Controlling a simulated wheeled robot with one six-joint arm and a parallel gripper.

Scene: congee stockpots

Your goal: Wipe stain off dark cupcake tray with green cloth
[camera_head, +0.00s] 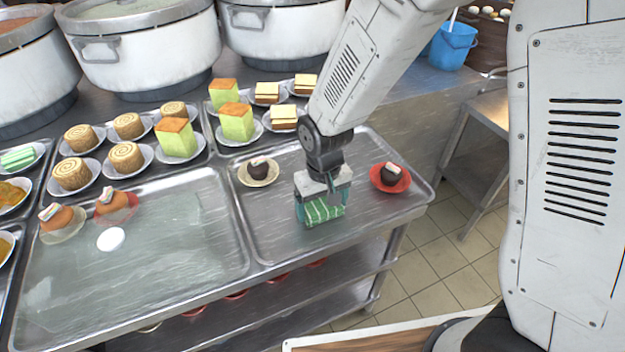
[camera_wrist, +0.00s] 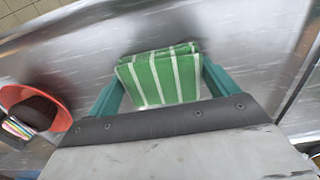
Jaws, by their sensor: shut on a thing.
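My gripper (camera_head: 322,205) is shut on the folded green cloth with white stripes (camera_head: 321,213). In the wrist view the cloth (camera_wrist: 160,76) sits between the two teal fingers (camera_wrist: 158,85). The cloth is low over the right metal tray (camera_head: 275,234), and I cannot tell whether it touches the surface. On this tray a dark cupcake on a pale saucer (camera_head: 259,172) stands to the left of my gripper, and a dark cupcake on a red dish (camera_head: 390,176) stands to the right. No stain shows clearly; the cloth and gripper hide part of the tray.
The left tray (camera_head: 150,285) holds orange cakes (camera_head: 113,203) and a white round thing (camera_head: 110,239). Trays of roll cakes and green cakes (camera_head: 236,122) lie behind. Large stockpots (camera_head: 140,45) stand at the back. A blue bucket (camera_head: 451,48) is at the back right.

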